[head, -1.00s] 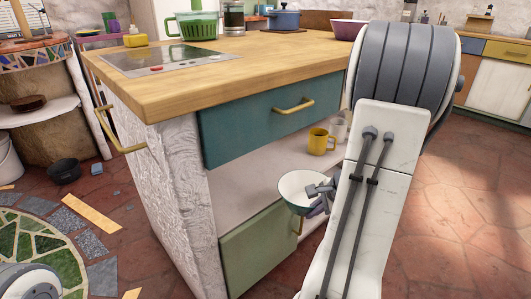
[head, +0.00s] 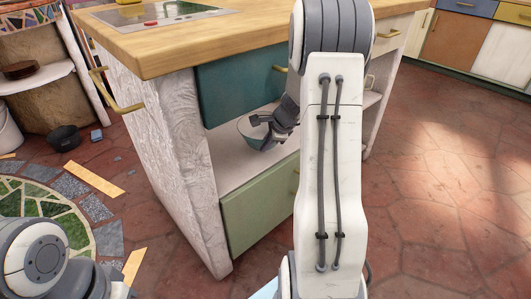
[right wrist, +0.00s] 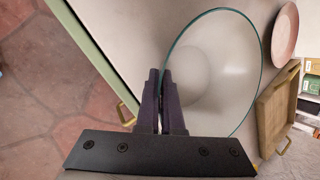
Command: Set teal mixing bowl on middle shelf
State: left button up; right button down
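My right gripper (head: 266,134) reaches in from the right and overlaps the bowl's right side. In the right wrist view the fingers (right wrist: 164,98) are closed on the rim of the bowl (right wrist: 215,70). Whether the bowl's base touches the shelf is hard to tell. My left gripper is out of view; only part of my left arm shows at the lower left.
The teal drawer (head: 235,92) hangs above the bay and the green drawer (head: 262,200) lies below. A pink dish (right wrist: 285,30) and a wooden box-like piece (right wrist: 272,115) show in the right wrist view. Bare shelf lies left of the bowl.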

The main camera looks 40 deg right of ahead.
notch_tip(320, 180, down, 3)
jog(key=shift+f+b, duration=0.1)
jog(key=shift+b, duration=0.65)
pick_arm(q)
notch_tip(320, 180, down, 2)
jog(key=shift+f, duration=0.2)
pick_arm(e)
jog(key=c, duration=1.1)
grip_release()
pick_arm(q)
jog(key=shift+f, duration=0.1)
pick_arm(e)
jog(key=shift+o, duration=0.2)
